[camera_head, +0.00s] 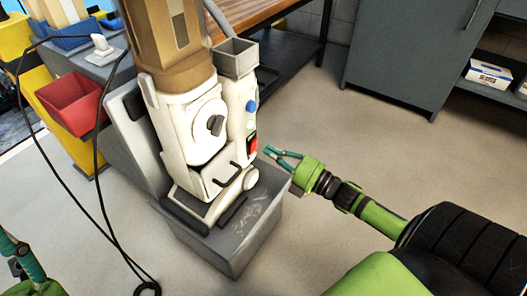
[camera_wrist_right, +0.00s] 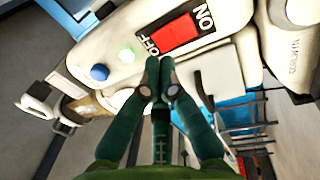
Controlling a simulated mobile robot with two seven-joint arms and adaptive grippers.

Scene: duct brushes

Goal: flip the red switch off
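The red switch (camera_wrist_right: 176,36) sits in a black plate on the white machine (camera_head: 185,120), between the words OFF and ON. It shows small on the machine's right side in the head view (camera_head: 252,144). I cannot tell which way it is tipped. My right gripper (camera_head: 273,153) is to the right of the switch in the head view, pointing at the machine. In the wrist view its fingertips (camera_wrist_right: 158,68) are together and empty, just below the OFF end of the plate; contact is not clear. My left gripper (camera_head: 18,255) is partly in view at the lower left, its opening unclear.
A blue button (camera_wrist_right: 99,72) and a green button (camera_wrist_right: 127,55) are beside the switch plate. The machine stands on a grey base (camera_head: 255,225). A black cable (camera_head: 105,200) hangs at the left near a red bin (camera_head: 72,103). The floor at right is open up to grey cabinets (camera_head: 405,60).

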